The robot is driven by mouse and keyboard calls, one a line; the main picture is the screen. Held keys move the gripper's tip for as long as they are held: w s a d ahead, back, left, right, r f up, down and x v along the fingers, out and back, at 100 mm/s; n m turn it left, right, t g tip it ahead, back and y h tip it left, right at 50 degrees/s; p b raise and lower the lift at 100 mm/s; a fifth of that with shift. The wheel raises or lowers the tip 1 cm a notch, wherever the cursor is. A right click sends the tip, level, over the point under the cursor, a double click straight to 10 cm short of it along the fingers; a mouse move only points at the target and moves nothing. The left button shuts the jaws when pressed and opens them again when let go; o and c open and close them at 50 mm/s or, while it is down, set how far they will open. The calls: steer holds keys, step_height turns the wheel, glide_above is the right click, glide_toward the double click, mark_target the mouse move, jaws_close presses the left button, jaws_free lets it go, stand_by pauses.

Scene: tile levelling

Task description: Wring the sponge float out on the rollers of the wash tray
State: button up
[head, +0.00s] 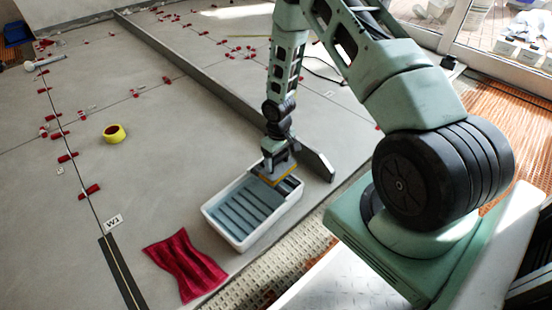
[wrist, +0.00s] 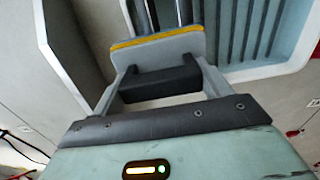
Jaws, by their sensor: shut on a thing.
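The wash tray (head: 216,232) is a white tub with blue-grey ribbed water inside, standing on the tiled floor. My gripper (head: 279,160) is shut on the float's dark handle (wrist: 160,86). The float is over the roller end; I cannot tell whether it touches the rollers.
A grey upright panel (head: 318,161) stands close beside the tray's far end. A red cloth (head: 186,264) lies left of the tray. A yellow tape roll (head: 114,133) and several red levelling wedges (head: 90,191) are on the floor.

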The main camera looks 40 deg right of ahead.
mark_target(268, 175)
steer(key=shift+d, duration=0.45)
steer(key=shift+s+a+p, duration=0.1)
steer(key=shift+a+p, duration=0.25)
steer(key=shift+a, duration=0.8)
steer(key=shift+s+a+f+p, duration=0.1)
steer(key=shift+s+a+p, duration=0.05)
steer(key=shift+a, duration=0.8)
steer(key=shift+s+a+p, duration=0.1)
steer(key=shift+a+p, duration=0.05)
steer(key=shift+a, duration=0.75)
step_height(268, 175, up, 7)
steer(key=p, duration=0.6)
steer(key=shift+p, duration=0.4)
